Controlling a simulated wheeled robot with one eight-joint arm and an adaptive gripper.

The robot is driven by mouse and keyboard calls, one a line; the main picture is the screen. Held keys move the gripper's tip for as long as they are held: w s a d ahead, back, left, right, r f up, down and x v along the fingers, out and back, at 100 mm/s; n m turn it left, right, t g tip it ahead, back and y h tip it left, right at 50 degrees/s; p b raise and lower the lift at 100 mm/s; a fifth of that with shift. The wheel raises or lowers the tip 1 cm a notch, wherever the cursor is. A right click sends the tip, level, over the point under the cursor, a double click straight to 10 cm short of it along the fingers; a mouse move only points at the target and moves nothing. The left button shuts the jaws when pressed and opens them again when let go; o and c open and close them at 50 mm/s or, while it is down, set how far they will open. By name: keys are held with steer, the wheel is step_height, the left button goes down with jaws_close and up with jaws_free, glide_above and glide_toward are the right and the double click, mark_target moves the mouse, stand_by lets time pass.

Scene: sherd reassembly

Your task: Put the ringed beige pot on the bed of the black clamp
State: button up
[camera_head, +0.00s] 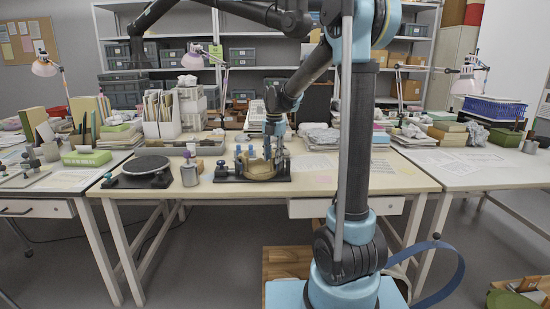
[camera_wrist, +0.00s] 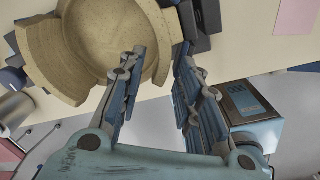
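The beige pot (camera_wrist: 112,35) is a round, open bowl with a thicker stepped wall on its left in the wrist view. In the head view the pot (camera_head: 262,172) sits low among the posts of the black clamp (camera_head: 232,179), which has blue knobs. Whether its underside rests fully on the bed is hidden. My gripper (camera_wrist: 160,62) is open at the pot's rim. One finger is over the inside of the bowl and the other is outside the wall, with a gap between them. Dark clamp parts (camera_wrist: 205,18) show beyond the outer finger.
A black turntable (camera_head: 147,171) and a grey jar with a purple top (camera_head: 189,173) stand left of the clamp on the table (camera_head: 340,184). Papers (camera_head: 313,163) lie to the right. Trays and books line the back. The front strip of the table is clear.

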step_height(320, 180, up, 11)
steer(key=s+d+m, duration=0.6)
steer(key=s+m, duration=0.1)
steer(key=s, duration=0.2)
steer(key=s+d+f+m+t, duration=0.1)
steer(key=s+d+f+m, duration=0.4)
steer(key=s+f+m, duration=0.5)
steer(key=s+d+f+m+t, duration=0.1)
steer(key=s+d+f+m, duration=0.4)
steer(key=s+f+m, duration=0.5)
steer(key=s+m, duration=0.2)
steer(key=s, duration=0.3)
steer(key=shift+s+d+f+m, duration=0.15)
steer(key=shift+d+f+m, duration=0.15)
steer(key=shift+m, duration=0.1)
